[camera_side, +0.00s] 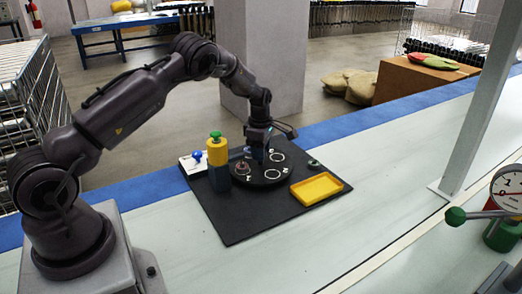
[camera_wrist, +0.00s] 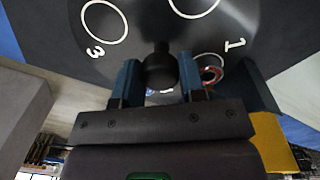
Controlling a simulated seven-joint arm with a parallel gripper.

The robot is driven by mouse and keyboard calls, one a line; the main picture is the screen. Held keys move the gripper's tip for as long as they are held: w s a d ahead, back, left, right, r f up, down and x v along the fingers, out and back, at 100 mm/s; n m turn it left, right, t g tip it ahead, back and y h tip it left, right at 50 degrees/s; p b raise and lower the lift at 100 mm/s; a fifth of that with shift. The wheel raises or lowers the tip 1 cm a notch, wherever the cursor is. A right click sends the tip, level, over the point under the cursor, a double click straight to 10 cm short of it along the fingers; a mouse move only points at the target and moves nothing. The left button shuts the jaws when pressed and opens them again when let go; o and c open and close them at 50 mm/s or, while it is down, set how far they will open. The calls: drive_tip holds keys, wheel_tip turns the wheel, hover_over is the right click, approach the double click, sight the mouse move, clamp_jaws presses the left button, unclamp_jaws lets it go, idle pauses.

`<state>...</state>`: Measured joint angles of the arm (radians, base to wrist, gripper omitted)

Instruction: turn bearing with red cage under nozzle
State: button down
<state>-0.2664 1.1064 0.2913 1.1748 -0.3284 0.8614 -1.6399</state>
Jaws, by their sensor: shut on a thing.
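A dark turntable (camera_side: 263,183) with white numbered rings lies on the black mat; part of it fills the top of the wrist view (camera_wrist: 145,68). A small bearing with a reddish cage (camera_wrist: 211,75) sits by the ring marked 1, partly hidden behind my right finger. In the side view a small reddish spot (camera_side: 241,166) shows on the turntable's left part. My gripper (camera_wrist: 158,78) is shut on the black knob (camera_wrist: 160,62) at the turntable's middle. The yellow and dark dispenser post (camera_side: 217,153) with a green top stands at the turntable's left edge; its nozzle is not clear.
A yellow tray (camera_side: 316,189) lies at the mat's right. A white box with a blue knob (camera_side: 196,156) is behind the post. The mat's front (camera_side: 245,222) is clear.

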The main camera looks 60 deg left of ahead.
drive_tip(key=shift+r+m, duration=0.1)
drive_tip(key=shift+m, duration=0.2)
idle(0.4)
drive_tip(key=c, duration=0.7)
unclamp_jaws()
wheel_tip(320, 180, up, 13)
drive_tip(key=shift+s+d, duration=0.15)
drive_tip(key=shift+s, duration=0.1)
